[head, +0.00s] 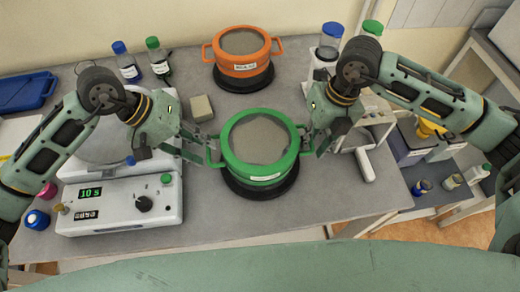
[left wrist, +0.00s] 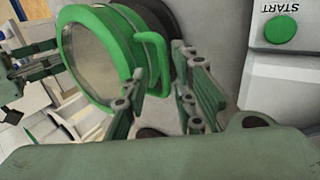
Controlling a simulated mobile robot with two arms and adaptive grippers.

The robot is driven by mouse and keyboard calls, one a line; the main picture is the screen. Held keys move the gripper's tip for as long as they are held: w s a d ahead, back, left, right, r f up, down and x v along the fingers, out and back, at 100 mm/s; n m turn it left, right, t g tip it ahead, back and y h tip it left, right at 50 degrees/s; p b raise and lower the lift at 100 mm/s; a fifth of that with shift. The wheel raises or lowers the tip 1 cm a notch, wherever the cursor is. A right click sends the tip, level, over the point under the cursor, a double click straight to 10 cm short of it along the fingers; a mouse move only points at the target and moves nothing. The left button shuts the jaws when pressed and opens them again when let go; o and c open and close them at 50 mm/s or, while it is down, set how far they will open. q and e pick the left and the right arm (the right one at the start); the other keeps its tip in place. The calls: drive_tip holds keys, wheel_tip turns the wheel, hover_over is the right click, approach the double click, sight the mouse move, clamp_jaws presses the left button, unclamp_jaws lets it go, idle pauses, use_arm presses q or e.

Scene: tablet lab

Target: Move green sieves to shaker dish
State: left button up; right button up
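A green sieve (head: 262,181) with two side handles and grey contents stands upright on a black round base (head: 262,192) at the table's middle. My left gripper (head: 207,151) is at its left handle; in the left wrist view the fingers (left wrist: 165,100) are apart, with the green handle (left wrist: 154,62) between or just beyond their tips. My right gripper (head: 308,141) is at the right handle; its finger gap is not clear. The white shaker (head: 120,205) stands at left, showing 10 s, with its round grey dish (head: 100,148) partly hidden by my left arm.
An orange sieve (head: 240,68) stands on another black base behind. A small beige block (head: 201,108) lies between the shaker and sieves. Capped bottles (head: 128,68) stand behind the shaker. A white-grey device (head: 365,140) is right of the green sieve. The table's front edge is clear.

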use_arm(q)
drive_tip(key=shift+d+f, duration=0.3)
drive_tip(key=shift+f, duration=0.25)
use_arm(e)
drive_tip(key=shift+a+f, duration=0.2)
drive_tip(key=shift+f, duration=0.45)
use_arm(q)
drive_tip(key=shift+c, duration=0.4)
use_arm(e)
drive_tip(key=shift+c, duration=0.4)
use_arm(q)
drive_tip(key=c, duration=0.4)
use_arm(e)
drive_tip(key=c, duration=0.4)
use_arm(q)
clamp_jaws()
use_arm(e)
clamp_jaws()
use_arm(q)
drive_tip(key=shift+w+d+r, duration=0.1)
drive_tip(key=shift+d+r, duration=0.1)
drive_tip(key=shift+d, duration=0.05)
use_arm(e)
drive_tip(key=shift+a+r, duration=0.1)
drive_tip(key=shift+a, duration=0.05)
